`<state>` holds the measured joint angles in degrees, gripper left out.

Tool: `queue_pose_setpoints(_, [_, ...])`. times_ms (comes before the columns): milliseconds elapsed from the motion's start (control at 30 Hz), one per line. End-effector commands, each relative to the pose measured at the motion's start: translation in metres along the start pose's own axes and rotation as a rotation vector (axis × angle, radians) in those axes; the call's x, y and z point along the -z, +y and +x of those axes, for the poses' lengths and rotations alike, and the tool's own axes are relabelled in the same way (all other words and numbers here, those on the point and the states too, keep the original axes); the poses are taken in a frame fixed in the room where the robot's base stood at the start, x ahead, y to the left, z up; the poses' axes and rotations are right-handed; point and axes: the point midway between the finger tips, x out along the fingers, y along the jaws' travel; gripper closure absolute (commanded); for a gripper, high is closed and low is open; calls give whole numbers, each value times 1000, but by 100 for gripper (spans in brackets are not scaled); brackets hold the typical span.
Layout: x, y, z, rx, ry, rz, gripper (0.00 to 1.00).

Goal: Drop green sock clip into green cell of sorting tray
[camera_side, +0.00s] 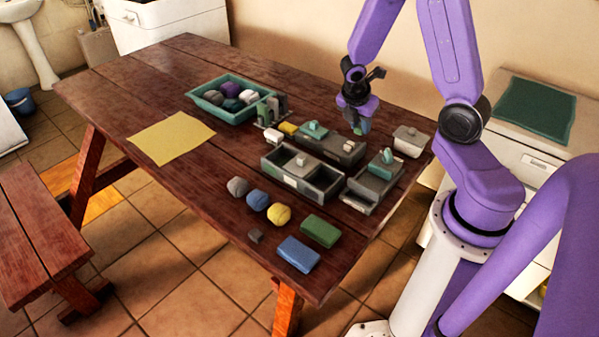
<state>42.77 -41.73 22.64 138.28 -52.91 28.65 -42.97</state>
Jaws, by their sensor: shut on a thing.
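My gripper (357,112) is above the far right part of the wooden table, pointing down. It is shut on a small green piece (365,126), which looks like the green sock clip; the fingers hide much of it. Below and around it are grey compartment trays: a wide one (318,183) at the front, one behind it (349,157), and one at the right (361,200). Green pieces sit on the back one (314,130) and the right one (381,165). I cannot tell which cell is the green one, nor whether the held piece touches anything.
A teal bin (208,103) of rolled socks stands at the back, with a grey rack (271,112) beside it. A yellow cloth (171,137) lies left. Sock balls (257,199), a green block (320,231) and a blue block (299,254) lie in front. A lidded box (411,140) stands right.

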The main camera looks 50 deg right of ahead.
Motion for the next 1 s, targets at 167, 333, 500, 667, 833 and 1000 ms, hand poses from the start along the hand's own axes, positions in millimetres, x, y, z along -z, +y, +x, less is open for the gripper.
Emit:
queue_pose_setpoints(167, [1, 5, 0, -1, -2, -1, 100])
queue_pose_setpoints(333, [10, 37, 2, -5, -12, 0, 100])
queue_pose_setpoints(500, [28, 88, 5, -8, -21, 5, 100])
queue_pose_setpoints(667, [51, 132, 9, -7, -22, 4, 100])
queue_pose_setpoints(833, [75, 169, 13, -3, -14, 4, 100])
queue_pose_setpoints(1000, [93, 190, 15, -1, -4, 2, 100])
